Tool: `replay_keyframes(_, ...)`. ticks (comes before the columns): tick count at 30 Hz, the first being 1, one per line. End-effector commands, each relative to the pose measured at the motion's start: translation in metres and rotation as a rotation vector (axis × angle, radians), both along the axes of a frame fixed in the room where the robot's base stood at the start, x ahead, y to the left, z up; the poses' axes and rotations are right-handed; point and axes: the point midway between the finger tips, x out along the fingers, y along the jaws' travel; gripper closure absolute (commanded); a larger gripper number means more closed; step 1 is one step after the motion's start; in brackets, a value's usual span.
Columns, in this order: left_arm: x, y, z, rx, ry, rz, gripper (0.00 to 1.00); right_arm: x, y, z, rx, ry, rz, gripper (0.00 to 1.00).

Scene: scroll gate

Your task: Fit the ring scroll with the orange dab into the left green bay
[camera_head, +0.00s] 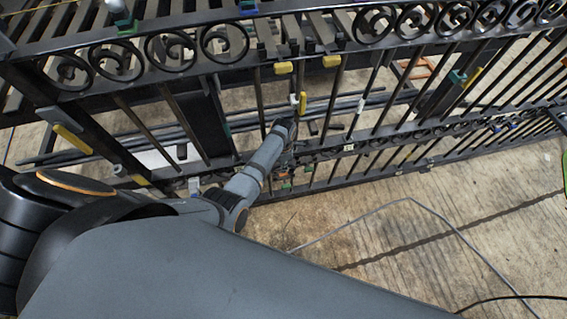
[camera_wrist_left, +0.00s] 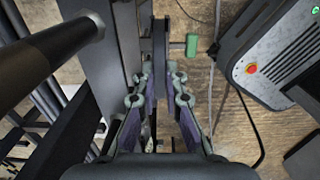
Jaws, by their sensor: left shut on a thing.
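My left gripper (camera_head: 283,128) reaches the lower middle of the black gate in the head view. In the left wrist view its fingers (camera_wrist_left: 159,95) are shut on a dark, flat piece (camera_wrist_left: 160,48) seen edge-on. I cannot tell from its shape whether this is the ring scroll, and no orange dab shows on it. A green block (camera_wrist_left: 191,45) is just right of the held piece. In the head view, small green marks (camera_head: 286,185) show on the lower rail by the gripper. Which bay is the left green one is unclear. My right gripper is not in view.
The gate's upper band (camera_head: 225,44) holds several black scrolls, with a gap at the middle. Yellow tabs (camera_head: 283,68) sit on the bars. A grey cable (camera_head: 405,200) lies on the concrete floor. The wrist view shows a grey box with a red button (camera_wrist_left: 251,69) at right.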

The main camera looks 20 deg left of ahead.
Motion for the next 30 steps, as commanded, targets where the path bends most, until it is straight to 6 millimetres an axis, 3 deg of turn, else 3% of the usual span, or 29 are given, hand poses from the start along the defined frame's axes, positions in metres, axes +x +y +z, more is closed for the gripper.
replay_keyframes(30,0.0,0.0,-0.012,0.0,0.0,0.0,1.0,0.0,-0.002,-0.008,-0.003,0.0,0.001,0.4)
